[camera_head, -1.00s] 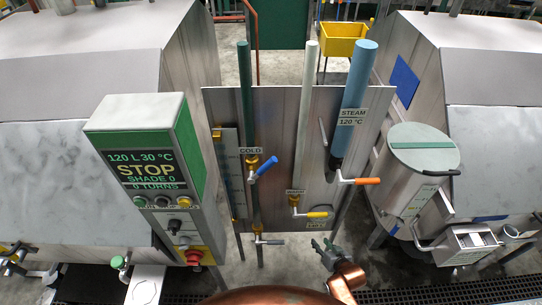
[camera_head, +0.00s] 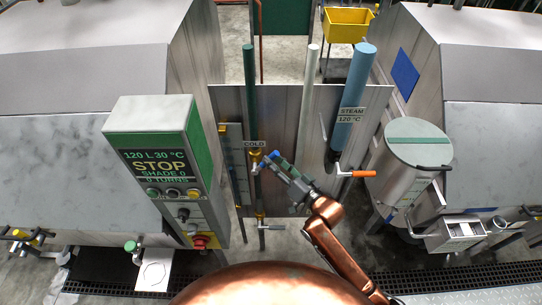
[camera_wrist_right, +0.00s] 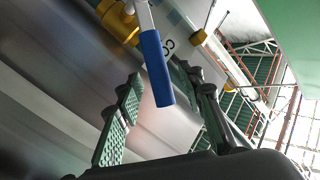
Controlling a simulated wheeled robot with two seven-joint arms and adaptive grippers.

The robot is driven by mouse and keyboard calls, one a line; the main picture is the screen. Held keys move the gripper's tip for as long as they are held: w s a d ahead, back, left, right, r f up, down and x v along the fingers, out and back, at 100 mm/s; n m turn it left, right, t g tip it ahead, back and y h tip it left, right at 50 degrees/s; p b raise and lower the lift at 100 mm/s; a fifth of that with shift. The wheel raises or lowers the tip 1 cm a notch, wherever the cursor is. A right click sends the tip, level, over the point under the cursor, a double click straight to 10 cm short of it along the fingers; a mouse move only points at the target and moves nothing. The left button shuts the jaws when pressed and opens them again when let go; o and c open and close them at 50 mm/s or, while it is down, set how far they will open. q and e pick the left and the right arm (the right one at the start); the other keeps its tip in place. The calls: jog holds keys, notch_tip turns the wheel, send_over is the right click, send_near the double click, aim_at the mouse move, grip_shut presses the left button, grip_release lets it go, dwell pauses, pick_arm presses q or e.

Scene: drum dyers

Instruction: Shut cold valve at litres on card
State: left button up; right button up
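The cold valve (camera_head: 255,157) has a brass body on the green-topped pipe, under a COLD label. Its blue lever (camera_wrist_right: 157,68) shows plainly in the right wrist view; in the head view the lever (camera_head: 274,157) is partly hidden by my gripper. My right gripper (camera_head: 280,170) is at the lever, open, with the lever's free end between its two fingers in the wrist view. I cannot tell whether a finger touches it. The control box (camera_head: 155,165) reads 120 L 30 °C, STOP, SHADE 0, 0 TURNS. A level gauge (camera_head: 234,165) stands left of the cold pipe. My left gripper is out of view.
The steam pipe (camera_head: 352,95) with its orange lever (camera_head: 357,174) is right of my gripper. A lidded steel drum (camera_head: 405,180) stands further right. A lower grey-handled valve (camera_head: 263,227) sits below the cold valve. A copper dome fills the bottom centre.

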jog(key=shift+x, duration=1.05)
grip_shut()
